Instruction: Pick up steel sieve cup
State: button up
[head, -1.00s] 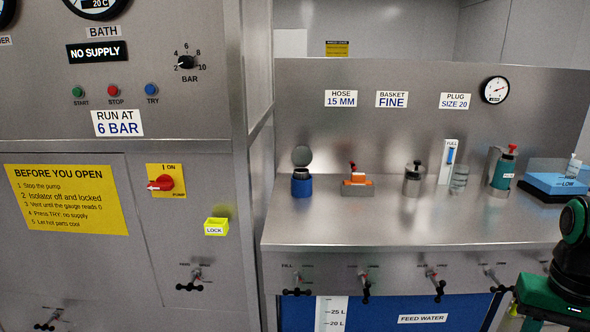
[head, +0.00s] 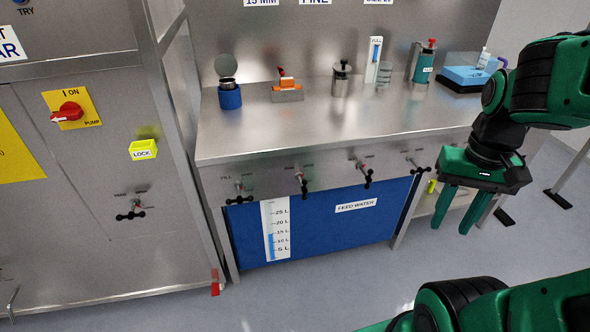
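My gripper (head: 451,228) hangs at the right, in front of the bench's front edge and below its top. Its two green fingers point down, apart, with nothing between them. I cannot tell for sure which item is the steel sieve cup. A steel cylinder with a dark top (head: 342,80) stands upright mid-bench. A blue pot (head: 230,97) with a round grey lid raised (head: 225,66) stands at the bench's left; its inside is hard to see.
The steel bench (head: 290,125) also holds an orange-topped block (head: 287,92), a clear jar (head: 383,76), a green bottle (head: 424,67) and a blue tray (head: 466,77). Valve handles (head: 239,193) project along its front. A steel cabinet (head: 90,200) stands left. The floor (head: 330,290) in front is clear.

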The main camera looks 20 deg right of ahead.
aim_at(227, 84)
jog(key=z, duration=0.05)
jog(key=k, duration=0.6)
jog(key=u, duration=0.7)
jog(key=i, duration=2.2)
jog(key=z, duration=0.7)
